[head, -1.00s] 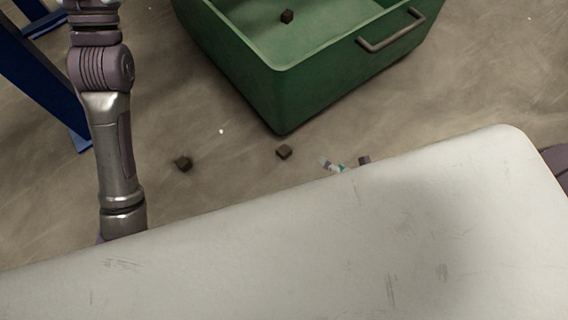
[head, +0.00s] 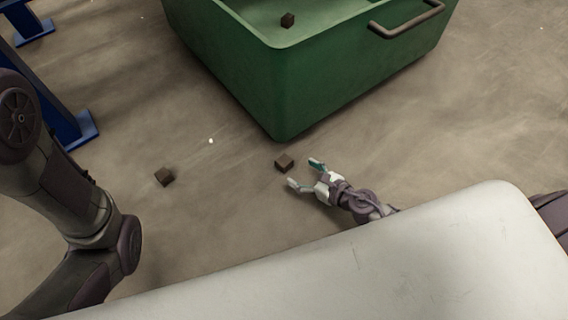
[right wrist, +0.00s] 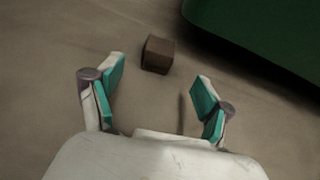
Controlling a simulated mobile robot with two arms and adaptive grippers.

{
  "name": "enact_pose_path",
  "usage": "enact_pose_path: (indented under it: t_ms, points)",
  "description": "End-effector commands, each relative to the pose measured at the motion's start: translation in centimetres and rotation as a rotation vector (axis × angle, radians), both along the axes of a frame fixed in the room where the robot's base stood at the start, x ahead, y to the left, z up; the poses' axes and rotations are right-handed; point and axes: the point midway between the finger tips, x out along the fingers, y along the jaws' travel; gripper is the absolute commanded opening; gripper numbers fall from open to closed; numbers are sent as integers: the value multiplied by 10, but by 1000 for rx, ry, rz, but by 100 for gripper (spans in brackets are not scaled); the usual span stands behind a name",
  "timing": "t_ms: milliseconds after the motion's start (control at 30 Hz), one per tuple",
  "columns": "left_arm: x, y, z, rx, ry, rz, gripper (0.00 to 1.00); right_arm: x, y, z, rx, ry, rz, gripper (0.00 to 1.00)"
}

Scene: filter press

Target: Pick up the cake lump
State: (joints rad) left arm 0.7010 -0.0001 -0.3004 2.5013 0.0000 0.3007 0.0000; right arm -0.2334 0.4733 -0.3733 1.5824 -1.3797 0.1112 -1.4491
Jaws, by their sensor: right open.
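A dark brown cake lump (head: 284,162) lies on the floor near the bin's lower corner. My right gripper (head: 304,174) is open and empty, its fingertips just to the right of this lump. In the right wrist view the lump (right wrist: 157,54) lies just beyond the open fingertips (right wrist: 158,73), roughly midway between them and apart from both. A second brown lump (head: 164,177) lies on the floor further left. A third lump (head: 287,20) sits inside the green bin. My left arm shows at the left, but its gripper is out of view.
The green bin (head: 310,90) with a grey handle (head: 407,20) stands just behind the lump. Its wall also shows in the right wrist view (right wrist: 270,40). A blue stand (head: 75,132) is at the left. A tiny white speck (head: 211,141) lies on otherwise clear floor.

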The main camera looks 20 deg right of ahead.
Motion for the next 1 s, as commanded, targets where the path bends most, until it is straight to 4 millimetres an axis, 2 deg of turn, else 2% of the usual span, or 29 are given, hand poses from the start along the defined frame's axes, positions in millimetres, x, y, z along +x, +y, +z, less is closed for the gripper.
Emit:
enact_pose_path:
  t_ms: [100, 333, 600, 900, 1000]
  points:
    - [0, 0, -3, 0, 1, 0, 83, 14, 7, -7, 3, 0, -1, 79]
    - [1, 0, -3, 0, 2, 0, 83, 28, 15, -11, 3, 0, -2, 79]
    - [0, 0, -10, 1, 0, 0, 83, 60, 34, -24, 2, 1, -2, 79]
    - [0, 0, -10, 1, 1, 1, 83, 63, 36, -25, 3, 2, -2, 79]
    - [0, 0, -9, 1, 1, 1, 83, 63, 36, -25, 3, 2, -2, 64]
